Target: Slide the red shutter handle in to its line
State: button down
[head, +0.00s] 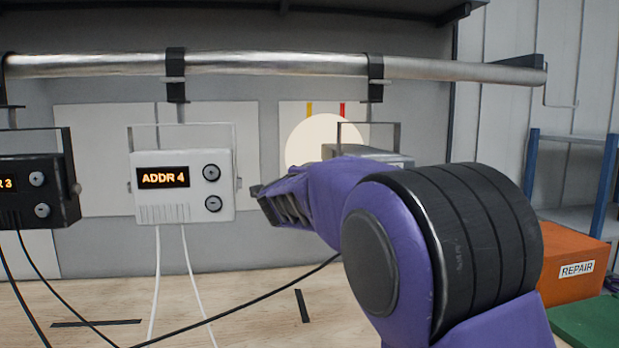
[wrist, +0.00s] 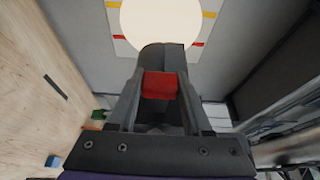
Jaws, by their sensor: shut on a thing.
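The red shutter handle (wrist: 160,85) sits between the fingers of my gripper (wrist: 161,92) in the wrist view, and the gripper is shut on it. The handle is hidden in the head view, where my gripper (head: 268,205) shows at the left end of the purple arm. A dark housing (wrist: 163,57) lies just beyond the handle. A bright round light patch (head: 318,142) falls on a white panel, with a yellow line (head: 309,108) and a red line (head: 342,109) above it. In the wrist view, red marks (wrist: 198,44) flank the patch's near edge.
A white ADDR 4 box (head: 185,205) hangs left of my gripper, and a black box (head: 35,180) hangs farther left. A metal rail (head: 270,65) runs above. Cables cross the wooden bench (head: 255,315). An orange REPAIR bin (head: 565,265) stands at right.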

jog(key=shift+w+d+b, duration=0.2)
jog(key=shift+d+b, duration=0.1)
jog(key=shift+d, duration=0.65)
jog(key=shift+w+d+b, duration=0.15)
jog(key=shift+d+b, duration=0.15)
jog(key=shift+d, duration=0.65)
jog(key=shift+c, duration=1.6)
grip_release()
jog(key=shift+s, duration=0.1)
